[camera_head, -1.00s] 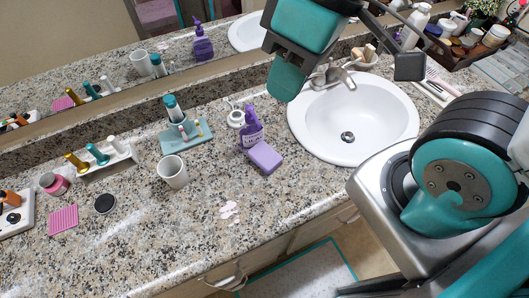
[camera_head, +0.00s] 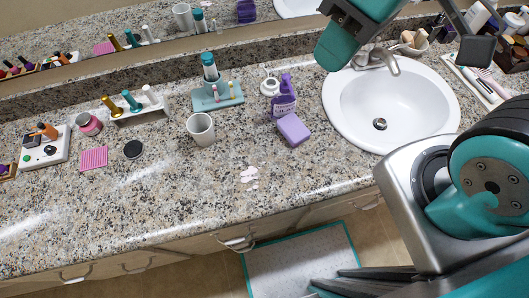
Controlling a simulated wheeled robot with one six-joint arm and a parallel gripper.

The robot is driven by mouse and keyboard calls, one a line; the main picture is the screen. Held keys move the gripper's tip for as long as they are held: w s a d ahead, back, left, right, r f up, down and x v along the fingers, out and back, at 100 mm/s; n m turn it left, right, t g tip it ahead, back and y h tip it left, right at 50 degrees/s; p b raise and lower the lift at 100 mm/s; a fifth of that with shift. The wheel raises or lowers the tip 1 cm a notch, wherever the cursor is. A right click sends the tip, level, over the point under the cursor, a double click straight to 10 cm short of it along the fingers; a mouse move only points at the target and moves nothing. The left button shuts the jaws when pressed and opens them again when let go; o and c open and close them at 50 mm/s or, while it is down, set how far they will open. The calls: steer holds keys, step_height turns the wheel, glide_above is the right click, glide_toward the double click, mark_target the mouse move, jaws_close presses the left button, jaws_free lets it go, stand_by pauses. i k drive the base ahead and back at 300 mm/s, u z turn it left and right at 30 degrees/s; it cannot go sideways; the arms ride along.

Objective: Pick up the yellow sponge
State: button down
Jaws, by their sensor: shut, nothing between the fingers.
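I see no yellow sponge in this view. A purple sponge-like block (camera_head: 293,130) lies on the granite counter (camera_head: 310,185), just in front of a purple bottle (camera_head: 284,97) and left of the sink.
The white sink (camera_head: 385,105) has a faucet (camera_head: 378,58) behind it. A white cup (camera_head: 201,128), teal stand (camera_head: 217,97), bottle rack (camera_head: 135,108), pink ridged square (camera_head: 93,158) and dark disc (camera_head: 133,149) stand left. The front left is clear.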

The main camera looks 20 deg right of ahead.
mark_target(293, 130)
steer(key=z, duration=0.05)
steer(key=k, duration=0.5)
steer(key=u, duration=2.5)
steer(key=k, duration=1.1)
steer(key=z, duration=1.35)
steer(key=i, duration=0.5)
steer(key=u, duration=0.05)
